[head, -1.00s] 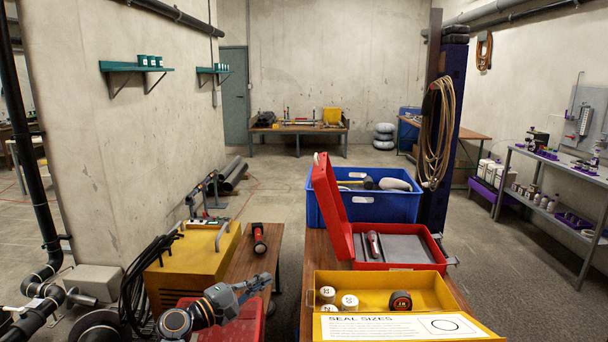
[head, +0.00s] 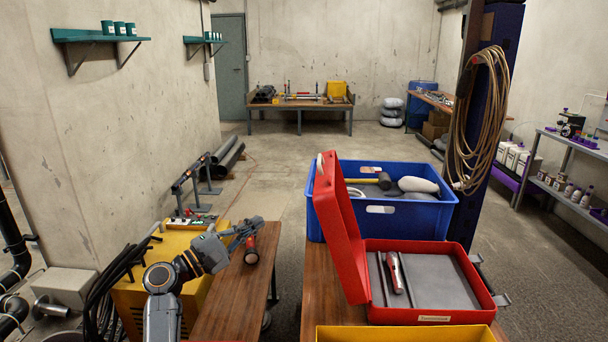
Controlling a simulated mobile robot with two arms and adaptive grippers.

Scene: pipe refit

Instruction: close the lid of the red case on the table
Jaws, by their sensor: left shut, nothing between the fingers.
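The red case (head: 374,318) stands on the wooden table (head: 318,270) at the lower right of the head view. Its lid (head: 338,225) is open and stands up, tilted, along the case's left side. Grey foam lines the case, and a red-and-silver tool (head: 396,273) lies in it. My left gripper (head: 256,224) is shut and empty, to the left of the lid and apart from it, above a second wooden bench. My right gripper is not in view.
A blue crate (head: 415,215) with a mallet stands right behind the case. A yellow tray (head: 400,334) is in front of it. A red-and-black object (head: 251,252) lies on the left bench, under my gripper. A dark post with coiled rope (head: 482,120) rises behind at right.

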